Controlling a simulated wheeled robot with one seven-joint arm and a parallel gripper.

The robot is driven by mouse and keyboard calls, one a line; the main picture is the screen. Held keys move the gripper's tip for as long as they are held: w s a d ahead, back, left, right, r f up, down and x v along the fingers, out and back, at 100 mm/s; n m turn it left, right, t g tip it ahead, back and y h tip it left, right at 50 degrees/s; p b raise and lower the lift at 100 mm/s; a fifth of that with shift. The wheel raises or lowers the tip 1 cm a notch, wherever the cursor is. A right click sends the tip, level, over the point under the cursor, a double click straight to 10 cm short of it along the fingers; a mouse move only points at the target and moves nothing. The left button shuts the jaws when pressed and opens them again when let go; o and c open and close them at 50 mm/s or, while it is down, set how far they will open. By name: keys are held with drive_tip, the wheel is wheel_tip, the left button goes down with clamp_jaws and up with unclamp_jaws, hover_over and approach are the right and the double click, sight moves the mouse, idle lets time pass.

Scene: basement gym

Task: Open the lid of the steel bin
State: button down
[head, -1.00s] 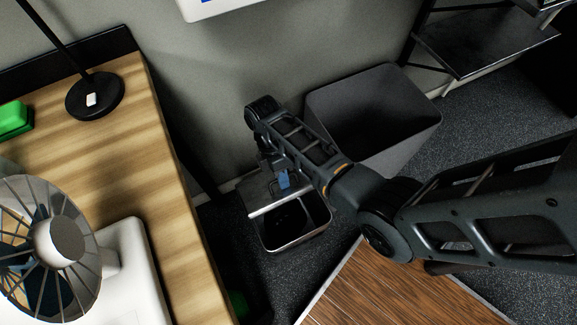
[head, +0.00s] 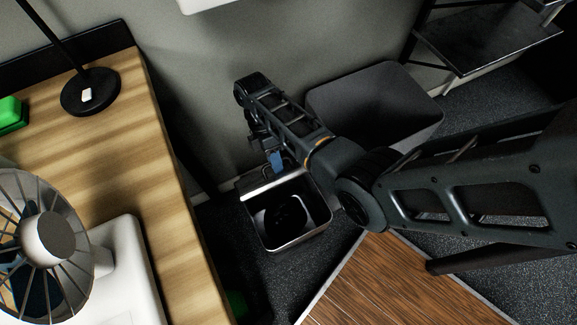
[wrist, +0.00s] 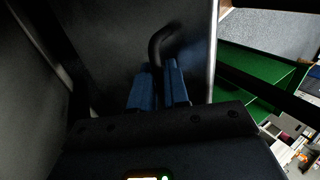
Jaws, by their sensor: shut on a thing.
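The steel bin (head: 291,243) stands on the dark carpet between the desk and the large grey bin, its dark inside open to view. Its lid (head: 264,184) is raised at the back edge, tilted up toward the wall. My gripper (head: 277,160) is at the lid, partly hidden by my arm. In the wrist view my gripper's blue fingertips (wrist: 159,88) are shut on a dark curved handle (wrist: 160,45) on the lid's broad grey face (wrist: 115,45).
A wooden desk (head: 130,130) with a fan (head: 45,240) and a black lamp base (head: 91,92) is at the left. A large empty grey bin (head: 400,105) stands behind my arm at the right. A wood floor panel (head: 385,285) lies in front.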

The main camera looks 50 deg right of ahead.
drive_tip(key=shift+g, duration=0.6)
drive_tip(key=shift+w+d+r+b, duration=0.1)
drive_tip(key=shift+w+d+b, duration=0.2)
drive_tip(key=shift+w+b, duration=0.35)
drive_tip(key=shift+w+d+r+b, duration=0.1)
drive_tip(key=shift+w+d+b, duration=0.25)
drive_tip(key=shift+w+b, duration=0.35)
drive_tip(key=shift+w+d+b, duration=0.3)
drive_tip(key=shift+w+b, duration=0.2)
drive_tip(key=shift+w, duration=0.25)
drive_tip(key=c, duration=1)
unclamp_jaws()
drive_tip(key=shift+r, duration=0.1)
drive_tip(key=shift+w+r, duration=0.1)
